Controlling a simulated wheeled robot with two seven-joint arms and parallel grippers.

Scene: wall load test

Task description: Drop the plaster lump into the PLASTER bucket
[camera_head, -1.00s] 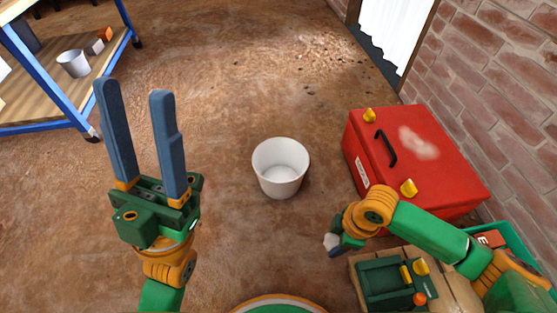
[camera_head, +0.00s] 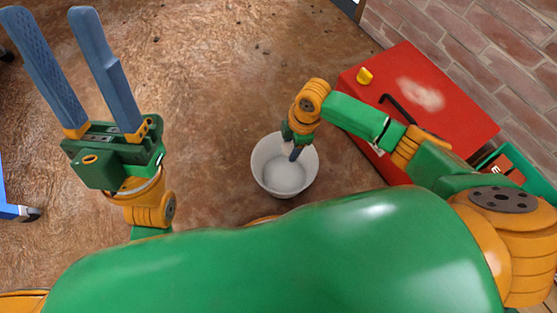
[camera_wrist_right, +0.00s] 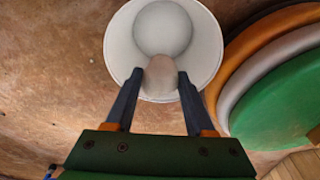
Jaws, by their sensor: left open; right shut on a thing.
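A white bucket (camera_head: 268,172) stands on the brown floor in the middle of the head view, its open mouth facing up; no label shows on it. My right gripper (camera_head: 294,153) points down over the bucket's mouth. In the right wrist view the right gripper (camera_wrist_right: 157,78) is shut on a pale beige plaster lump (camera_wrist_right: 160,70), with the white bucket (camera_wrist_right: 119,40) behind and below it. In the head view the lump is hidden by the gripper. My left gripper (camera_head: 68,62) is open and empty, raised at the left, far from the bucket.
A brick wall (camera_head: 490,50) runs along the right. A blue bench foot (camera_head: 12,211) shows at the left edge. Floor left of the bucket is clear.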

